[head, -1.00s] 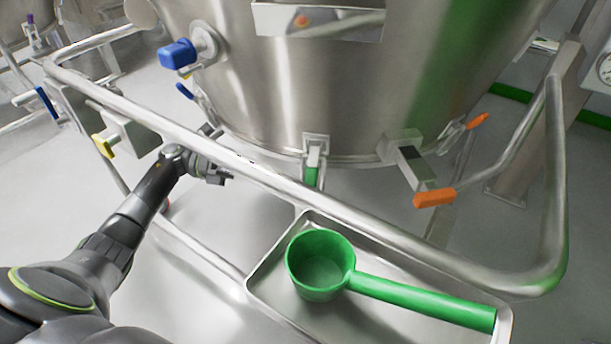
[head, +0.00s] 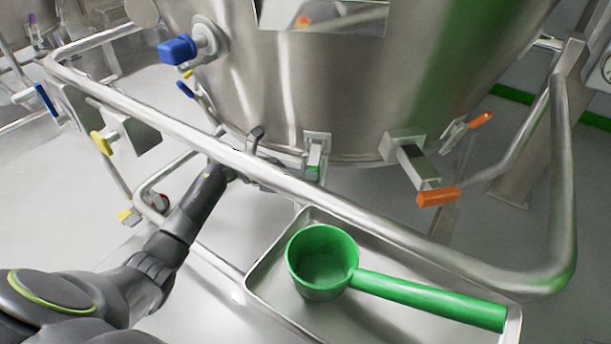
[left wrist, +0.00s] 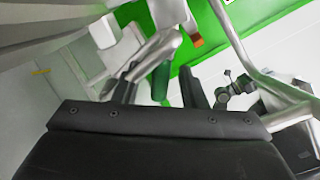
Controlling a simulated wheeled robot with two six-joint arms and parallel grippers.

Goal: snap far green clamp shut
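The green clamp (head: 315,162) is on the lower rim of the steel vessel, its handle hanging down and partly hidden behind the rail. My left gripper (head: 272,164) is at the rail just left of the clamp, partly hidden by the rail. In the left wrist view its two dark fingers are spread apart, with the green handle (left wrist: 161,84) showing between or just beyond them. I cannot tell whether a finger touches it. My right gripper is not in view.
A steel rail (head: 345,208) runs in front of the vessel (head: 300,90). An orange-handled clamp (head: 437,197) sticks out to the right, and a blue-handled valve (head: 178,50) is at upper left. A green scoop (head: 322,262) lies in a tray (head: 262,285) below.

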